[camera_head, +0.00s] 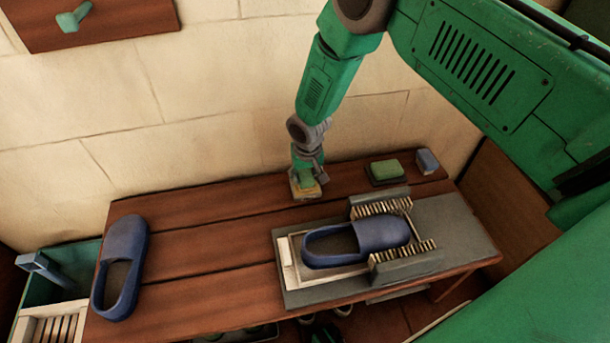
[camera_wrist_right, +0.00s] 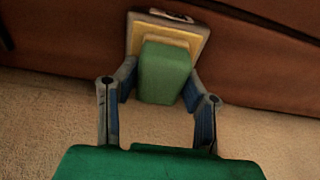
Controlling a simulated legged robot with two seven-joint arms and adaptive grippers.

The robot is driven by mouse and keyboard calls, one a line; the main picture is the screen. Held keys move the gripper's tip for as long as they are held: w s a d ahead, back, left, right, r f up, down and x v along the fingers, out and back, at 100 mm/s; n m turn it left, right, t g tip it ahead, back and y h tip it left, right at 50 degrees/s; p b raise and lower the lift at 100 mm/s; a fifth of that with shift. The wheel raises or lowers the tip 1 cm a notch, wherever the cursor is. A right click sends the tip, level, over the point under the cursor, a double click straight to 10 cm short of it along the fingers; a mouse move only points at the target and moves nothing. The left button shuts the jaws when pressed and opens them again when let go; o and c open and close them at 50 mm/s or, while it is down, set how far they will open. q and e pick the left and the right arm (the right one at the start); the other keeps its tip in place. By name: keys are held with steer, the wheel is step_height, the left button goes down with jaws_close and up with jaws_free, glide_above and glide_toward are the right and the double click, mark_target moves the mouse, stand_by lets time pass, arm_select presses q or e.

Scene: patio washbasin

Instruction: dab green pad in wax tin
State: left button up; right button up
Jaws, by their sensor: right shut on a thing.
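My right gripper (camera_head: 306,183) is at the back middle of the table, pointing down. In the right wrist view its two fingers (camera_wrist_right: 160,90) are closed on the sides of a green pad (camera_wrist_right: 164,72). The wax tin (camera_head: 306,191), with yellow wax inside a grey rim, lies right below the pad; it also shows in the wrist view (camera_wrist_right: 198,40). The pad's far end overlaps the yellow wax in the wrist view; I cannot tell whether they touch. My left gripper is not in view.
A blue clog (camera_head: 380,235) sits in a grey holder with bristle strips (camera_head: 402,255). Another clog (camera_head: 122,262) lies at the table's left end. A green block (camera_head: 385,168) on a dark tray and a blue block (camera_head: 427,161) stand back right. The table's middle left is bare.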

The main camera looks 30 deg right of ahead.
mark_target(305, 174)
steer(key=shift+s, duration=0.1)
step_height(305, 174, up, 7)
steer(key=p, duration=0.6)
stand_by(0.8)
